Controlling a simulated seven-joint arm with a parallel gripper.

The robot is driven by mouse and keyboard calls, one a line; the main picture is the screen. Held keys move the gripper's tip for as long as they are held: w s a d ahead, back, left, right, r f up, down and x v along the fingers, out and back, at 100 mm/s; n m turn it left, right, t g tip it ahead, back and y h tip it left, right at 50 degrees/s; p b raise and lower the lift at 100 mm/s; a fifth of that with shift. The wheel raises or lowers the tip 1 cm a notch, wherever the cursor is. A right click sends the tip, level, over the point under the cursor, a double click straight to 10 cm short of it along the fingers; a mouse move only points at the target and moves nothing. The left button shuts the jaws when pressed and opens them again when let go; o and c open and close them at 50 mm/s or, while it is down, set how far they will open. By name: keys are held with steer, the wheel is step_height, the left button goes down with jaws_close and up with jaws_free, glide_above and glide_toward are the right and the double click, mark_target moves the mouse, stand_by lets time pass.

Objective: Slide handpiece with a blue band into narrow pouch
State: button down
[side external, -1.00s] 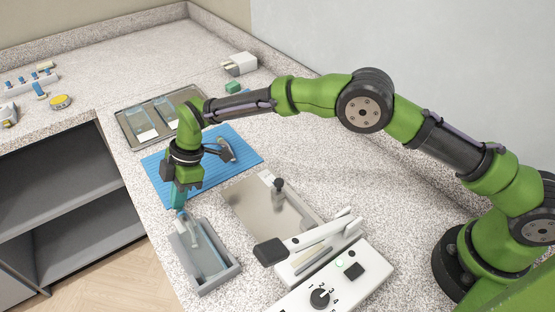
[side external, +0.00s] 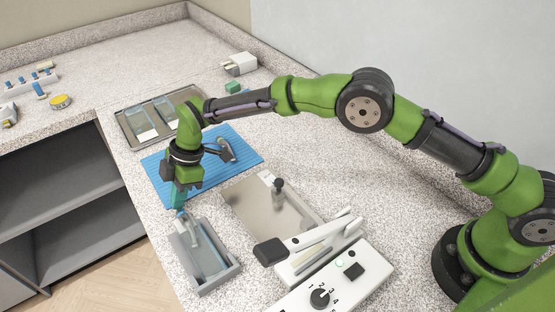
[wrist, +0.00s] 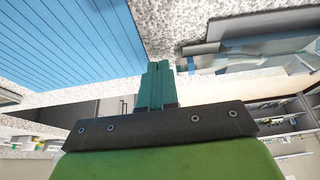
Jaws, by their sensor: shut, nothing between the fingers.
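My gripper (side external: 179,203) points down with its teal fingers together and empty, just above the far end of a grey tray (side external: 229,273). In the wrist view its fingers (wrist: 157,72) are closed against each other. In the tray lies a clear bluish pouch (side external: 211,258) with a slim grey handpiece-like shape (side external: 188,228) at its far end. The tray and pouch blur at the right of the wrist view (wrist: 270,47).
A blue ribbed mat (side external: 241,168) lies behind my gripper, with a grey tool (side external: 226,150) on it. A metal tray (side external: 124,125) farther back holds pouches. A steel plate (side external: 250,205) and a white sealer with a dial (side external: 335,280) stand to the right.

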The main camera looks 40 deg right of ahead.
mark_target(186, 218)
steer(key=shift+s, duration=3.05)
stand_by(1.5)
steer(key=shift+w, duration=0.45)
step_height(186, 218, up, 7)
stand_by(0.8)
